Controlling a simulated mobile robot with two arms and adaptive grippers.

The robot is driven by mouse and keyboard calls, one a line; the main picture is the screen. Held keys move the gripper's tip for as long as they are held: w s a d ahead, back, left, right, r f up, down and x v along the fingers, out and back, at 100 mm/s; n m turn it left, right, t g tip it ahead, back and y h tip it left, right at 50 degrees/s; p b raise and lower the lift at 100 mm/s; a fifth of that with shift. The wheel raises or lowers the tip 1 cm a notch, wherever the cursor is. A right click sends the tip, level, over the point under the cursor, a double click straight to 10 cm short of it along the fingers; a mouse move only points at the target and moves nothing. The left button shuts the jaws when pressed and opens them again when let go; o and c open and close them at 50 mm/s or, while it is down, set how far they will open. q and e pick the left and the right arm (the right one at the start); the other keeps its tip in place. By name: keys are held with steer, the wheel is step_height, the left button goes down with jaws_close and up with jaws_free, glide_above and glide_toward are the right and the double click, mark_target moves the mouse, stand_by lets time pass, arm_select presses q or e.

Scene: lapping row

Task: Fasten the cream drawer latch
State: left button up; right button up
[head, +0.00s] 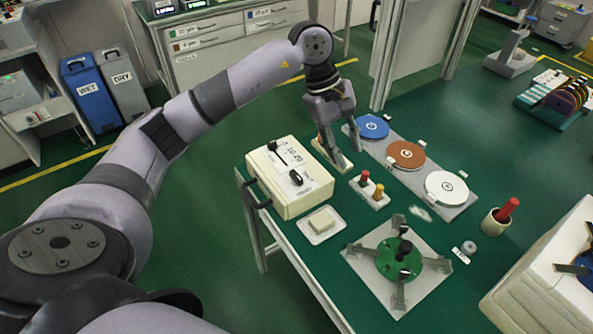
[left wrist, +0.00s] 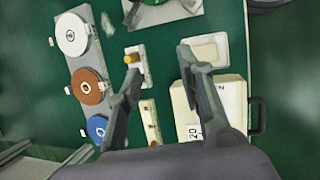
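A cream box (head: 283,195) with a dark front handle (head: 254,191) stands at the table's left edge. Its top carries a black lever (head: 277,151), a black knob (head: 296,178) and white labels. I cannot tell which part is the drawer latch, or its state. The box also shows in the left wrist view (left wrist: 233,105), partly behind a finger. My left gripper (head: 347,158) is above the table, right of the box's far end. In the left wrist view, its two fingers (left wrist: 157,60) are wide apart with nothing between them. My right gripper is not seen.
A tray with blue, brown and white discs (head: 407,155) is behind. A green fixture (head: 399,259) and small cream dish (head: 321,224) stand in front.

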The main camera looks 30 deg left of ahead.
mark_target(296, 174)
arm_select(q)
steer(key=a+r+y, duration=0.3)
steer(key=a+y, duration=0.2)
steer(key=a, duration=0.7)
steer(key=shift+g, duration=0.4)
steer(key=f, duration=0.5)
steer(key=f+p, duration=0.1)
steer(key=f, duration=0.5)
steer(key=f+p, duration=0.1)
steer(key=f, duration=0.5)
steer(key=shift+s+d, duration=0.2)
steer(key=shift+s, duration=0.2)
jaws_close()
